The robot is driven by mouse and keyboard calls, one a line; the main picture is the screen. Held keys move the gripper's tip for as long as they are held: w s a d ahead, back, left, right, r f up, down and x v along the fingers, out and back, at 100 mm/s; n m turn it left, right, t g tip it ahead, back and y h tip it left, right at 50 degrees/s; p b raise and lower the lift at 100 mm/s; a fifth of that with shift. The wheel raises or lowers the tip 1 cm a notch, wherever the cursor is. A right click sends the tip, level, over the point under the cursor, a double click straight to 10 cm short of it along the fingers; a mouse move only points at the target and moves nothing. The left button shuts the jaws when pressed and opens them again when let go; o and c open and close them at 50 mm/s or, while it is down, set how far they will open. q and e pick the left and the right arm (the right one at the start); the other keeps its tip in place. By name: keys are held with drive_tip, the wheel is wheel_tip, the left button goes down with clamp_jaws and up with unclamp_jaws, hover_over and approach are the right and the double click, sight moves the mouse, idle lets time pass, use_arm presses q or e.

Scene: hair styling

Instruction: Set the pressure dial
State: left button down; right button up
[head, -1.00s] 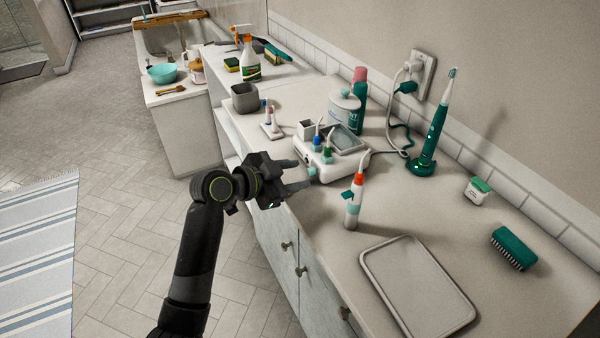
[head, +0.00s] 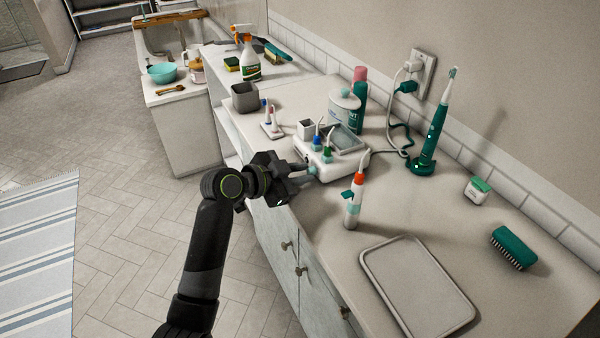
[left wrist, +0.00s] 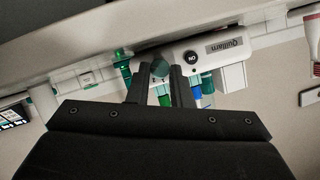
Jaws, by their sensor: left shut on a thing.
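The white water flosser base (head: 325,160) stands on the counter, with coloured tips, a small cup and a tray on top. Its front, with a label and an ON mark, shows in the left wrist view (left wrist: 215,52). The round teal-grey pressure dial (left wrist: 159,68) is on that front. My left gripper (head: 308,172) reaches in from the left at the counter's edge. In the left wrist view its two fingers (left wrist: 163,80) stand on either side of the dial, shut on it. The dial is mostly hidden in the head view. My right gripper is not in view.
A white flosser handle (head: 353,205) with an orange band stands right of the base. An empty tray (head: 417,290) lies nearer. A teal electric toothbrush (head: 430,140), a floss box (head: 477,190) and a green brush (head: 513,248) are along the wall.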

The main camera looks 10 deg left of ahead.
use_arm(q)
drive_tip(key=shift+w+r+n+g+p, duration=0.15)
drive_tip(key=shift+n+g+p, duration=0.15)
drive_tip(key=shift+n+p, duration=0.3)
drive_tip(key=shift+a+n+g+h+p, duration=0.1)
drive_tip(key=shift+n+g+h+p, duration=0.25)
drive_tip(key=shift+p, duration=0.25)
drive_tip(key=shift+w+n+g+h+p, duration=0.1)
drive_tip(key=shift+n+g+h+p, duration=0.15)
drive_tip(key=shift+n+g+p, duration=0.3)
drive_tip(key=shift+a+n+g+h, duration=0.1)
drive_tip(key=shift+n+g+h, duration=0.2)
drive_tip(key=shift+n, duration=0.5)
drive_tip(key=c, duration=1.3)
unclamp_jaws()
